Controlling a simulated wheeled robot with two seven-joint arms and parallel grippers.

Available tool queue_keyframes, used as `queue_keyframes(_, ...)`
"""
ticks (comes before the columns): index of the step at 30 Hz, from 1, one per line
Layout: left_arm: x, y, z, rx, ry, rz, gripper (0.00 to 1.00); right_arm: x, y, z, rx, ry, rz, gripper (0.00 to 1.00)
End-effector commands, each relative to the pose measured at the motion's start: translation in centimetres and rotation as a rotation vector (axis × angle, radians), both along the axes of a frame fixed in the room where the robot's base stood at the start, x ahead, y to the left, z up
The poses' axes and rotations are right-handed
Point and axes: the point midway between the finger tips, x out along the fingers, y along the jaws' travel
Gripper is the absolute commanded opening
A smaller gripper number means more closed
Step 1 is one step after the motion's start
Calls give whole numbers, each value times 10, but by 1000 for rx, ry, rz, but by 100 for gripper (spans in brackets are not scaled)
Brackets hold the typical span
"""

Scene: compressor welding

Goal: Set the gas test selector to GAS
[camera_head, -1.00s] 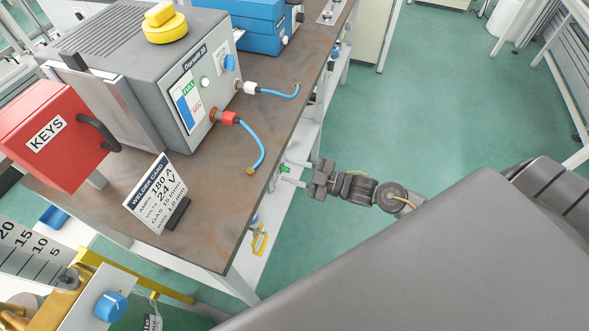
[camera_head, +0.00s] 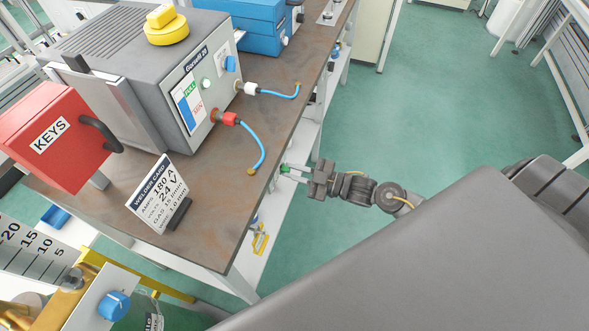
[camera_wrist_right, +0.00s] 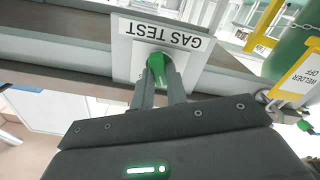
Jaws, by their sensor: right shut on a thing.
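The gas test selector is a green knob (camera_wrist_right: 157,70) on a white plate with a "GAS TEST" label (camera_wrist_right: 160,34), upside down in the right wrist view. My right gripper (camera_wrist_right: 160,84) is shut on the green knob, with one finger on each side. In the head view the right gripper (camera_head: 296,173) reaches the bench's side edge, and a bit of green (camera_head: 285,169) shows at its fingertips. The knob's position markings cannot be read. My left gripper is not in view.
The brown bench top (camera_head: 225,190) overhangs near the gripper. On it stand a grey welder box (camera_head: 150,70), a red KEYS box (camera_head: 50,130) and a welder card (camera_head: 157,195). Green floor (camera_head: 430,110) is open at right.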

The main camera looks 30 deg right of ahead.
Motion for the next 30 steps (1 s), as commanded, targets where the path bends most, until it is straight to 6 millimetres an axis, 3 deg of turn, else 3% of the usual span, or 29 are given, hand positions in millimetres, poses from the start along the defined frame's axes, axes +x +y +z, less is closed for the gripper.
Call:
queue_keyframes(10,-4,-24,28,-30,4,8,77,2,-1,5,213,190,-2,0)
queue_keyframes(30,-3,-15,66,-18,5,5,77,4,-4,3,625,553,-2,0)
